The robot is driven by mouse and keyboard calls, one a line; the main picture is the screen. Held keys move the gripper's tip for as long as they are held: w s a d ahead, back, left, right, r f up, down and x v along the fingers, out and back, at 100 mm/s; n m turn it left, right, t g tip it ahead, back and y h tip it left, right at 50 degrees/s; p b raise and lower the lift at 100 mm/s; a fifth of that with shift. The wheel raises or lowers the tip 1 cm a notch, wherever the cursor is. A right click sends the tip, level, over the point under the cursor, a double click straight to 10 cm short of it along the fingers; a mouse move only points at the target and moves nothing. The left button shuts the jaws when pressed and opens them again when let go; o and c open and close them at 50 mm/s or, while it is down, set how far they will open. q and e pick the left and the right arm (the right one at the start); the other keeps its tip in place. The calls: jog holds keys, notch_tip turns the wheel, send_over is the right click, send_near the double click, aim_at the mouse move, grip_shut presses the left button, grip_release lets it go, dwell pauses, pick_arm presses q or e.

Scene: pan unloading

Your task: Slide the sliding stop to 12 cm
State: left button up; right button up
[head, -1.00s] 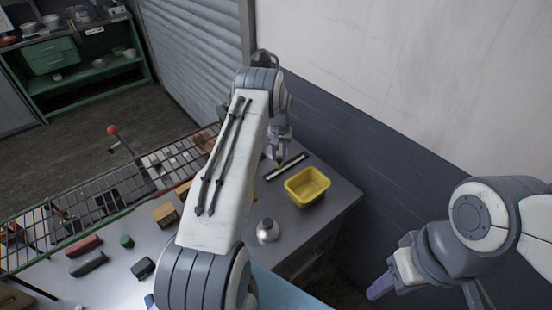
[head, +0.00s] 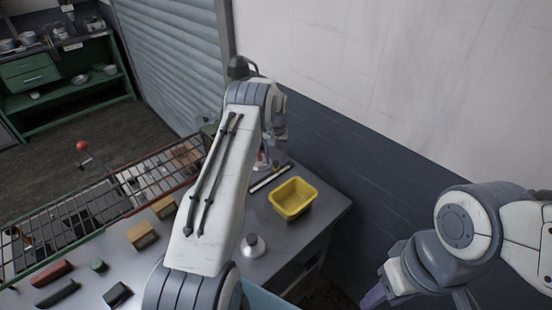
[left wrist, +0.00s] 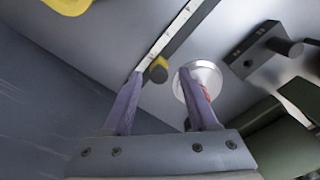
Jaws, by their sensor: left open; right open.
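The scale rail, a white-marked ruler strip on a dark bar (left wrist: 172,38), runs diagonally in the left wrist view; its near part also shows in the head view (head: 269,179). The yellow sliding stop with a dark side (left wrist: 158,70) sits on the rail's edge. My left gripper (left wrist: 161,74) is open, its purple fingertips on either side of the stop in the picture; I cannot tell whether they touch it. In the head view my left gripper (head: 274,158) is partly hidden and the stop cannot be made out. My right gripper (head: 375,296) is open and empty, away from the table.
A yellow bin (head: 293,198) stands beside the rail. A round white-rimmed thing with red marks (left wrist: 203,78) is close to my left gripper's right finger. A dark block with a cylinder (left wrist: 262,50) lies further right. A silver knob-like object (head: 253,245) stands nearer on the table.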

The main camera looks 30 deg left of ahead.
aim_at(276, 162)
pick_arm(q)
jog(key=shift+r, duration=0.1)
jog(key=shift+r, duration=0.25)
notch_tip(276, 162, up, 10)
jog(key=b, duration=0.3)
jog(key=shift+d, duration=0.1)
